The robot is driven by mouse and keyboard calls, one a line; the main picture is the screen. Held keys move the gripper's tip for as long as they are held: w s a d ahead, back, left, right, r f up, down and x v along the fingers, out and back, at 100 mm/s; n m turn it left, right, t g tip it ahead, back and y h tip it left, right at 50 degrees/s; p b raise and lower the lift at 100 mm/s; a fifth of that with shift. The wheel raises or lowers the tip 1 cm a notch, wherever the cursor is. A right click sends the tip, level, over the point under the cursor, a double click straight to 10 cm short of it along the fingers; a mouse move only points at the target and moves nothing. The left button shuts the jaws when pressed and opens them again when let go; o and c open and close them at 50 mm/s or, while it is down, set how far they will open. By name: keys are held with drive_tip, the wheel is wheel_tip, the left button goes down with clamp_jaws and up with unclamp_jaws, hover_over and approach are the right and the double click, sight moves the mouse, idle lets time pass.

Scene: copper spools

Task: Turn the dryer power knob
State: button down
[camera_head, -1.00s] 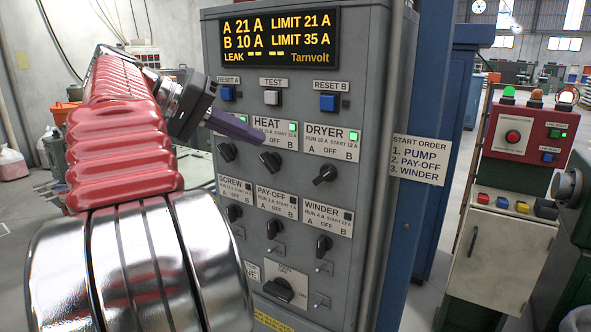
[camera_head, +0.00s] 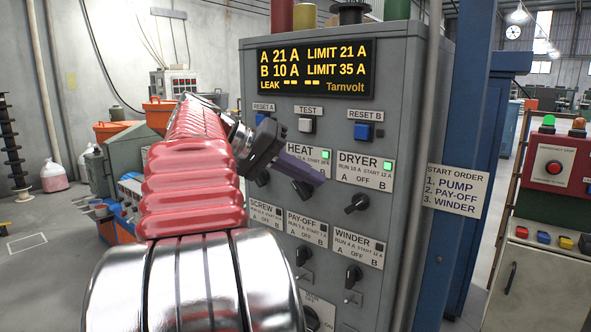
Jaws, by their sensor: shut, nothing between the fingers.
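The dryer knob (camera_head: 357,203) is a black rotary knob under the DRYER label (camera_head: 365,170) on the grey control panel. The label marks positions A, OFF and B, and its green lamp is lit. The knob's grip lies slanted, its upper end toward the right. My gripper (camera_head: 320,177) has shut dark purple fingers pointing right and down. They cover part of the HEAT label (camera_head: 309,154) and some of the heat knob (camera_head: 302,189). The fingertips are up and left of the dryer knob, apart from it in the picture; their distance from the panel is unclear.
Blue RESET B (camera_head: 367,132) and white TEST (camera_head: 306,125) buttons sit above. The payoff knob (camera_head: 303,255) and winder knob (camera_head: 353,275) sit below. The display (camera_head: 315,69) reads A 21 A, limit 21 A. A START ORDER sign (camera_head: 457,190) stands right of the panel.

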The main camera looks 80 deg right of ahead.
sight(357, 204)
drive_tip(key=shift+s+d+f, duration=0.15)
drive_tip(key=shift+s+f, duration=2.1)
drive_tip(key=shift+s, duration=0.3)
